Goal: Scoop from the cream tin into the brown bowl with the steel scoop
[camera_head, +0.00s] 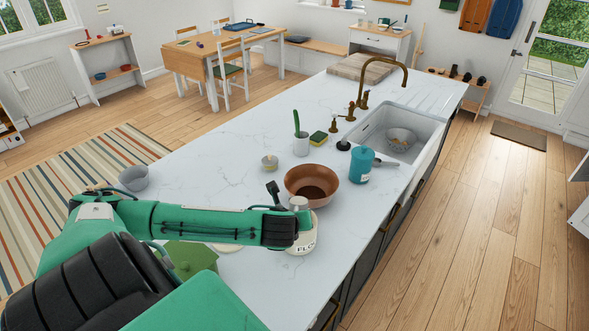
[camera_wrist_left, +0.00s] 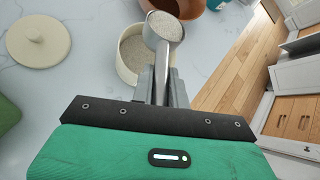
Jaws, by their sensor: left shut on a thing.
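The cream tin (camera_head: 303,241), with dark lettering on its side, stands on the white counter and also shows in the left wrist view (camera_wrist_left: 125,68), open and holding pale powder. The brown bowl (camera_head: 312,183) stands just behind it; its edge shows at the top of the left wrist view (camera_wrist_left: 205,12). My left gripper (camera_wrist_left: 162,75) is shut on the handle of the steel scoop (camera_wrist_left: 165,27). The scoop's cup is filled with pale powder and appears above the tin's edge nearest the bowl. My forearm hides part of the tin in the head view. My right gripper is out of view.
A cream lid (camera_wrist_left: 38,38) lies left of the tin. A green object (camera_head: 190,257) stands by my arm. A blue canister (camera_head: 361,164) stands right of the bowl, a candle (camera_head: 269,163) and white pot (camera_head: 301,146) behind. A grey bowl (camera_head: 134,178) sits at left.

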